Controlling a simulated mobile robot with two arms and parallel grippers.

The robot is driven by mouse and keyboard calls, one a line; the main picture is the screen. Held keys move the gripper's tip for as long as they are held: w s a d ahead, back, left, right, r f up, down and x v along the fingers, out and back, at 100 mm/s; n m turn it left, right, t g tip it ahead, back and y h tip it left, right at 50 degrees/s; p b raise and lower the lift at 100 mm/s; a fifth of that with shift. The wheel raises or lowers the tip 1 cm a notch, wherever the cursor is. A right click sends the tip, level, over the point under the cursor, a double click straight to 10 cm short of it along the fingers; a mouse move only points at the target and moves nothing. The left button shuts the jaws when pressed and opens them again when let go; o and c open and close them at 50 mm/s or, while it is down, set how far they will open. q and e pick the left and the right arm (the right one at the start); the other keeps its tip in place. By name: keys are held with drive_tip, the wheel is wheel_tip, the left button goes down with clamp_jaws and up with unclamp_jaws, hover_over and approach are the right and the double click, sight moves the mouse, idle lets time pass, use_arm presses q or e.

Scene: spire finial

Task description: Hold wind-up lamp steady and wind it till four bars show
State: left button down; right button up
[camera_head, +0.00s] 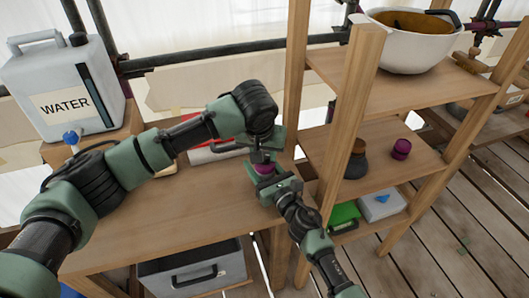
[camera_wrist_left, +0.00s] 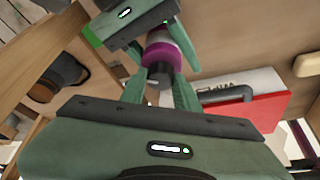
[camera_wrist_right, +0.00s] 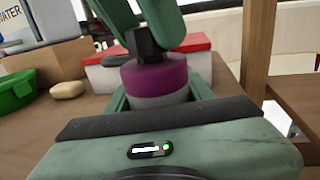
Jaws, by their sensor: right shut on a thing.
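The wind-up lamp is a small upright cylinder with a purple band (camera_wrist_right: 155,77), a grey lower part and a black knob on top; the purple band also shows in the left wrist view (camera_wrist_left: 172,52). My right gripper (camera_head: 268,178) is shut on the lamp's grey part, its fingers on both sides. My left gripper (camera_head: 263,152) is directly above the lamp. Its fingers (camera_wrist_left: 160,92) are apart, on either side of the black knob (camera_wrist_left: 159,73); contact is hard to make out. No charge bars can be seen on the lamp's visible sides.
Behind the lamp a red and white box (camera_head: 215,148) lies on the wooden table (camera_head: 190,205). A white water container (camera_head: 65,85) stands at the back left. The wooden shelf (camera_head: 325,145) is close on the right, with a white bowl (camera_head: 412,45) on top. The table's front middle is clear.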

use_arm(q)
drive_tip(key=shift+m, duration=0.3)
drive_tip(key=m+h, duration=0.1)
drive_tip(key=m, duration=0.1)
drive_tip(key=m+g+h, duration=0.1)
drive_tip(key=m, duration=0.2)
drive_tip(key=shift+w+a+m, duration=0.1)
drive_tip(key=shift+a+m, duration=0.05)
drive_tip(key=shift+m, duration=0.15)
drive_tip(key=m+g, duration=0.1)
drive_tip(key=m, duration=0.1)
drive_tip(key=m+h, duration=0.1)
drive_tip(key=m, duration=0.2)
drive_tip(key=shift+w+g, duration=0.1)
drive_tip(key=shift+g, duration=0.3)
drive_tip(key=m+g, duration=0.1)
drive_tip(key=m, duration=0.2)
drive_tip(key=m+g, duration=0.1)
drive_tip(key=m, duration=0.2)
drive_tip(key=shift+w+m+g, duration=0.2)
drive_tip(key=shift+m+g, duration=0.1)
drive_tip(key=shift+m, duration=0.1)
drive_tip(key=m+g, duration=0.1)
drive_tip(key=m, duration=0.4)
drive_tip(key=shift+w+m+g+y, duration=0.15)
drive_tip(key=shift+m+g+y, duration=0.15)
drive_tip(key=shift+g, duration=0.1)
drive_tip(key=c, duration=1)
unclamp_jaws()
drive_tip(key=shift+c, duration=0.2)
